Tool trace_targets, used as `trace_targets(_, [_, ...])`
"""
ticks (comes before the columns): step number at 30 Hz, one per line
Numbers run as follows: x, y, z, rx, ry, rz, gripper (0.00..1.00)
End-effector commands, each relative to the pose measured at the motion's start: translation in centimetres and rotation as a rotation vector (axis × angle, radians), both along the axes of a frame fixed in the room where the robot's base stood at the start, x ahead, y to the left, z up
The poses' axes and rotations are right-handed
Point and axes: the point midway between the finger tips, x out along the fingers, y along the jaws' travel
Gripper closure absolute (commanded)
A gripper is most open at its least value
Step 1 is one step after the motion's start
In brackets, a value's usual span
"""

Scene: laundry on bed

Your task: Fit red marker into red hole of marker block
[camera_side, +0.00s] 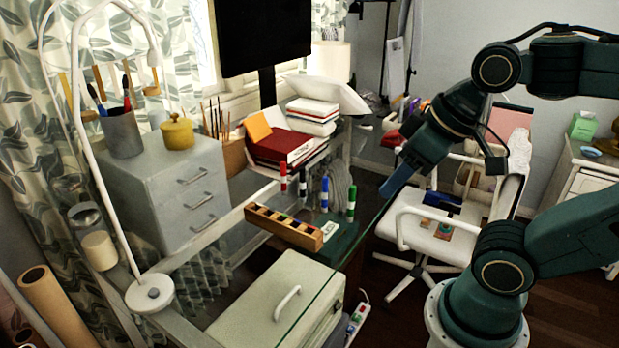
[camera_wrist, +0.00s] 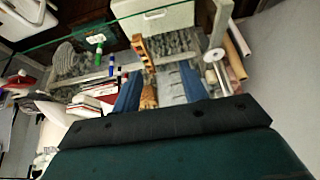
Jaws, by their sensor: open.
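The red marker (camera_side: 283,178) stands upright on the glass desk behind the marker block, at the left end of a row of markers. The marker block (camera_side: 312,239) is a long wooden block with coloured holes along its top; it also shows in the wrist view (camera_wrist: 143,52). Which hole is red is too small to tell. No marker stands in the block. My gripper (camera_side: 390,190) is open and empty, in the air to the right of the block and markers. In the wrist view its two blue fingers (camera_wrist: 157,80) are apart.
Black, blue (camera_side: 324,194) and green (camera_side: 351,202) markers stand to the right of the red one. Books (camera_side: 285,147) lie behind them. A grey drawer unit (camera_side: 165,185) and white lamp (camera_side: 150,293) stand left. Air around my gripper is clear.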

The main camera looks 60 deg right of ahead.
Motion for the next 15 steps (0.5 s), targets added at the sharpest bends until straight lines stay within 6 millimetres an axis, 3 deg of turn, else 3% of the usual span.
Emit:
trace_targets(8, [0.5,-0.1,0.4,-0.001,0.003,0.000,0.57])
trace_targets(15, [3.2,-0.4,2.2,-0.010,0.029,0.007,0.57])
